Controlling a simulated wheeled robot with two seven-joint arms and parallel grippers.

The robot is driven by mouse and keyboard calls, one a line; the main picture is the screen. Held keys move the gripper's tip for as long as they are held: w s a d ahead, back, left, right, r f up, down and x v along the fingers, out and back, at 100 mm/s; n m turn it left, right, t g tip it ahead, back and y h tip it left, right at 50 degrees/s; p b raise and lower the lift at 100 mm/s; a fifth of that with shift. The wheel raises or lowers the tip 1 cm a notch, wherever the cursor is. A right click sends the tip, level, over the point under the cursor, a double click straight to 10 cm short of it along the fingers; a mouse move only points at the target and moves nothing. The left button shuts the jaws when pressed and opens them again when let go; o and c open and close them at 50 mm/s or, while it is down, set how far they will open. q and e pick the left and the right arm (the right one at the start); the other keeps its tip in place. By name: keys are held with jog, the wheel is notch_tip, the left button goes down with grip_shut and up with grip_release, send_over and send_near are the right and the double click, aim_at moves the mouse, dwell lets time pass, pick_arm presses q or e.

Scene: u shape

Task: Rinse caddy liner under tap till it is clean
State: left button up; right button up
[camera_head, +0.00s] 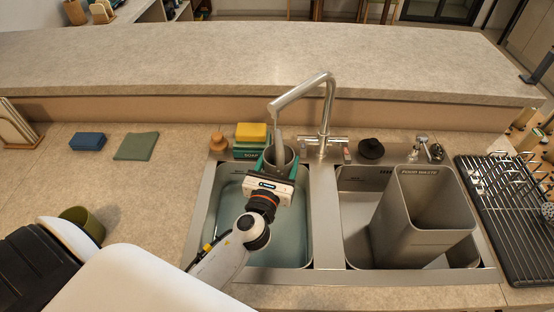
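A tall grey open bin (422,210) marked "FOOD WASTE" stands slightly tilted in the right sink basin; I take it for the caddy or its liner, but cannot tell which. The tap (328,100) arches over the left basin. A pale grey stream (279,137) runs from its spout. My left gripper (279,163), with teal fingers, is over the far part of the left basin. It appears closed around a small grey round-mouthed vessel (289,157) under the stream. Its lower part is hidden by the gripper, and its inside is too small to judge. My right gripper is out of view.
The left basin (228,215) looks filled with bluish water. A yellow sponge (251,132) on a green holder and a black plug (371,148) sit behind the sinks. A black rack (508,225) stands right; a blue sponge (88,141), green cloth (137,146) and olive cup (86,222) lie left.

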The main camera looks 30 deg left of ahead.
aim_at(285, 173)
pick_arm(q)
jog(key=shift+s+a, duration=0.15)
jog(key=shift+a, duration=0.05)
jog(key=shift+s+d+b, duration=0.25)
jog(key=shift+s+d, duration=0.45)
jog(key=shift+s, duration=0.4)
jog(key=shift+s+d+b, duration=0.3)
jog(key=shift+s+d, duration=0.4)
jog(key=shift+s, duration=0.45)
jog(key=shift+s+d+b, duration=0.25)
jog(key=shift+s+d, duration=0.45)
jog(key=shift+s, duration=0.4)
jog(key=s+d+r+p, duration=0.2)
jog(key=s+r, duration=0.2)
jog(key=shift+s+d, duration=0.15)
jog(key=shift+d, duration=0.2)
